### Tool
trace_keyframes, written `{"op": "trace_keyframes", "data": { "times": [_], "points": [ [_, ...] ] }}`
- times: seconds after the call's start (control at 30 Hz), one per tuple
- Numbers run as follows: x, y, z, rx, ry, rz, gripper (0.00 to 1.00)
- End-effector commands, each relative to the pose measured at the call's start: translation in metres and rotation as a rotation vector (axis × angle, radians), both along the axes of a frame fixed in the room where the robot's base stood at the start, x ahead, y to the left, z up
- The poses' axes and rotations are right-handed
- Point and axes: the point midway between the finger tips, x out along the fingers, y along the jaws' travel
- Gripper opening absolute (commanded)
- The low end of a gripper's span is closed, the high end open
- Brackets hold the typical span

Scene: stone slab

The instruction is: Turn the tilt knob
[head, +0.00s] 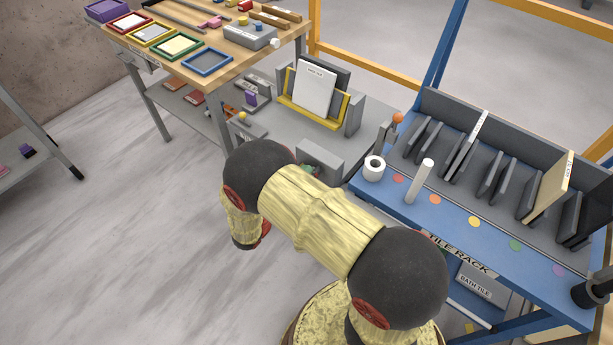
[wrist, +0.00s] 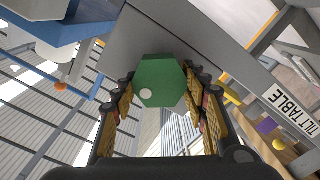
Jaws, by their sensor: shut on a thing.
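The tilt knob (wrist: 167,78) is a green hexagonal knob with a white dot near its lower left edge in the wrist view. It sits in front of a grey block (wrist: 135,35). My gripper (wrist: 160,86) is shut on the knob, with a yellow-padded finger on either side of it. In the head view only a small green part of the knob (head: 309,168) shows beside the grey block (head: 321,157); my arm hides the rest and the fingers. A TILT TABLE label (wrist: 289,107) is at the right of the wrist view.
A white tile (head: 316,87) stands in a yellow holder (head: 308,117) behind the block. The blue tile rack (head: 450,219) is close on the right, with a white roll (head: 374,169) and a white upright cylinder (head: 420,181). A wooden workbench (head: 165,40) stands at the upper left.

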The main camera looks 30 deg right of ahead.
Motion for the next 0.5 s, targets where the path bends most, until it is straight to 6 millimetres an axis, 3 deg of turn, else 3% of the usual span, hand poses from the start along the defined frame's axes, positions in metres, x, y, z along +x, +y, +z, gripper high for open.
{"op": "trace_keyframes", "data": {
  "times": [0.5],
  "points": [
    [-0.0025,-0.0007,-0.0007,0.13,-0.348,0.0,0.18]
  ]
}}
